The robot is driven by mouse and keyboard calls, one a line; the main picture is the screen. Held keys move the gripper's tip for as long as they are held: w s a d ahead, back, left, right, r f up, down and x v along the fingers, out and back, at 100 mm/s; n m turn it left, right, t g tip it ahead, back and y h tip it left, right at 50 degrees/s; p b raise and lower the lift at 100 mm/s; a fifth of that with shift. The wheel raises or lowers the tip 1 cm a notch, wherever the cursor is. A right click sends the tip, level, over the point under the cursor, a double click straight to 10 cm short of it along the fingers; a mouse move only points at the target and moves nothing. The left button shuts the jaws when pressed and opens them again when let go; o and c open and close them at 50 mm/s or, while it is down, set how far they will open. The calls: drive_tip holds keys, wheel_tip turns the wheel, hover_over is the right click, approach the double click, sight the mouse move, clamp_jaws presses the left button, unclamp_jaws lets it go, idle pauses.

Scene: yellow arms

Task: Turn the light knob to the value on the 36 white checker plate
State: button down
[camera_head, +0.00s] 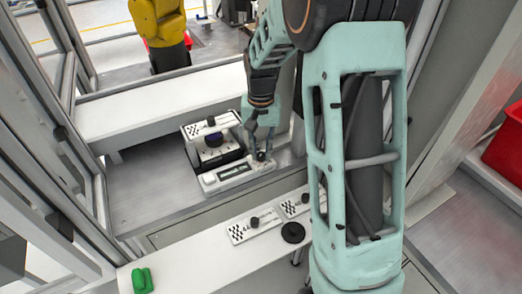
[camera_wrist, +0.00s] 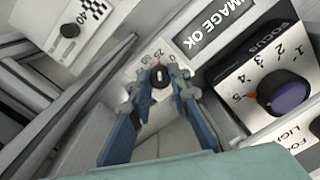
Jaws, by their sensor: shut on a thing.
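My gripper (camera_wrist: 158,84) is shut on a small black knob (camera_wrist: 160,75) with a red pointer mark, its blue fingers on either side. The knob sits on a white dial with printed numbers. In the head view, my gripper (camera_head: 260,153) reaches down to the right end of the white panel (camera_head: 236,172). White checker plates lie on the front ledge, one at left (camera_head: 246,232) and one at right (camera_head: 290,207), partly hidden by my arm. Another checker plate (camera_head: 210,125) is on the device behind. I cannot read which plate carries 36.
Next to the gripped knob are a display reading "IMAGE OK" (camera_wrist: 213,22) and a purple-topped focus knob (camera_wrist: 285,92). A black round knob (camera_head: 293,232) and a green object (camera_head: 142,280) sit on the front ledge. Metal frame posts stand at left.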

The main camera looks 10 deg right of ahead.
sight(261, 154)
drive_tip(key=c, duration=1.8)
unclamp_jaws()
drive_tip(key=shift+r, duration=0.1)
wheel_tip(261, 154, up, 12)
